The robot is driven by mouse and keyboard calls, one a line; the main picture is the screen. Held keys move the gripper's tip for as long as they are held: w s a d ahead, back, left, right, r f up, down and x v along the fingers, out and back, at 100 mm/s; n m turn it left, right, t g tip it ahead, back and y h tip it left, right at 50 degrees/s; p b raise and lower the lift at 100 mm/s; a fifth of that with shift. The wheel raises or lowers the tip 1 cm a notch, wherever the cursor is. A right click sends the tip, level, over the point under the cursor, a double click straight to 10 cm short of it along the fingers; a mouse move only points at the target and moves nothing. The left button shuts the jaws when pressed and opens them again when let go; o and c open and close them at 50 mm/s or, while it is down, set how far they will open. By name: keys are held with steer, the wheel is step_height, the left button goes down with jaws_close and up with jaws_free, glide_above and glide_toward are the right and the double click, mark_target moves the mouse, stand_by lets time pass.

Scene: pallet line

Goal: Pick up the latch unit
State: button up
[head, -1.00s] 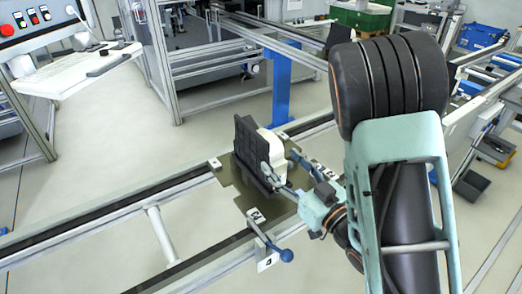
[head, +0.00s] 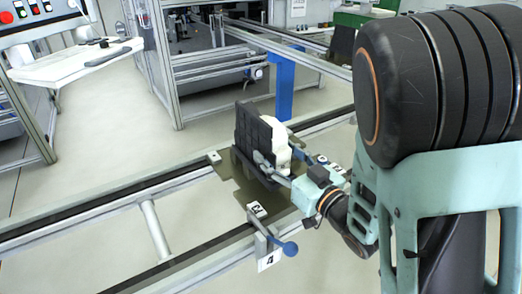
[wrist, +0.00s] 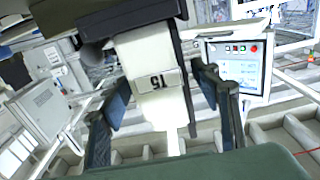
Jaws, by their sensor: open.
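The latch unit, as far as I can tell, is the upright white part with a black plate (head: 249,128) on the workpiece pallet (head: 232,196). My gripper (head: 280,162) is beside it on its near right side, with one finger at the black plate and the other behind the white part. In the wrist view the white part (wrist: 163,110), with an upside-down label reading 15, stands between my two open fingers (wrist: 165,105). I see gaps between it and both fingers there. The base of the unit is partly hidden, so I cannot tell whether it rests on the pallet.
The conveyor rails (head: 95,198) run past the pallet on both sides. A clamp with a blue knob (head: 290,249) sits at the near rail. A blue post (head: 281,85) stands behind the unit. A control panel (head: 38,18) is at the upper left.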

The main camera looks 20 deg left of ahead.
mark_target(260, 137)
steer(key=shift+x, duration=1.05)
steer(key=x, duration=0.1)
steer(key=p+x, duration=0.1)
steer(key=x, duration=0.2)
steer(key=shift+a+r, duration=0.3)
steer(key=shift+a, duration=0.05)
steer(key=shift+w+a, duration=0.2)
steer(key=shift+w, duration=0.05)
steer(key=shift+c, duration=0.2)
steer(key=c, duration=1.5)
steer(key=shift+o, duration=0.2)
steer(key=shift+r, duration=0.1)
